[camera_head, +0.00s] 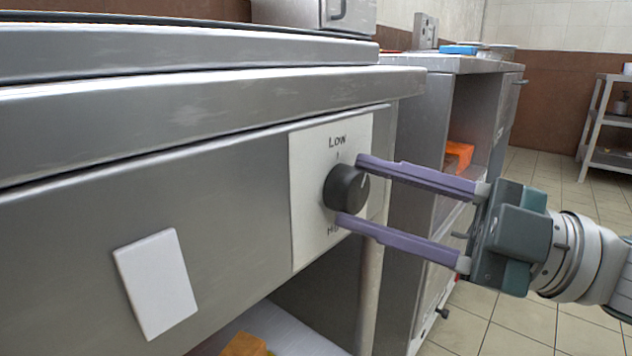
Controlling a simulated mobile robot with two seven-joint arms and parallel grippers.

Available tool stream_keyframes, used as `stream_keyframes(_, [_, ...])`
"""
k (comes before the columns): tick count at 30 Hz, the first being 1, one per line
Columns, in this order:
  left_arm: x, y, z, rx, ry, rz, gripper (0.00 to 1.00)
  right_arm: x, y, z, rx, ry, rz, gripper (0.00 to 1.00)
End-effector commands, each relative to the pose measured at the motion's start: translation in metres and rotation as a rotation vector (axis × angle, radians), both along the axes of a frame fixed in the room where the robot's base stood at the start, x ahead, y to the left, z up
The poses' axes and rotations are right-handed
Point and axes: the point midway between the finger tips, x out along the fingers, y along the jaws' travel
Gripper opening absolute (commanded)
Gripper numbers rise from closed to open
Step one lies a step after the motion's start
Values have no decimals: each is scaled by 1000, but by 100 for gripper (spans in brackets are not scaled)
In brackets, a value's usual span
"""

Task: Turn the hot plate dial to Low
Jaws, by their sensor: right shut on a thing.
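The black round dial (344,187) sits on a pale label plate (306,222) on the steel front panel. "Low" is printed above the dial with a short tick under it; the lettering below is partly hidden by a finger and starts with "H". A light mark on the dial's face points up and to the right. My right gripper (350,190) comes in from the right with its two purple fingers above and below the dial, shut on it. My left gripper is not in view.
A blank white plate (156,284) is on the panel left of the dial. The steel counter edge (200,110) overhangs above. A second steel counter (450,64) stands behind, with an orange item (458,155) on its shelf. Tiled floor is open at the right.

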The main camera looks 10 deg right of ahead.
Motion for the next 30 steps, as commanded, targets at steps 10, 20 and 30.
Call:
stream_keyframes(10, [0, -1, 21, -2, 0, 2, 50, 1, -1, 5, -226, -173, 0, 0])
stream_keyframes(20, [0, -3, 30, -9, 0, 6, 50, 1, -1, 5, -347, -268, -1, 0])
stream_keyframes(30, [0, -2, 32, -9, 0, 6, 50, 1, -1, 4, -377, -292, -2, 0])
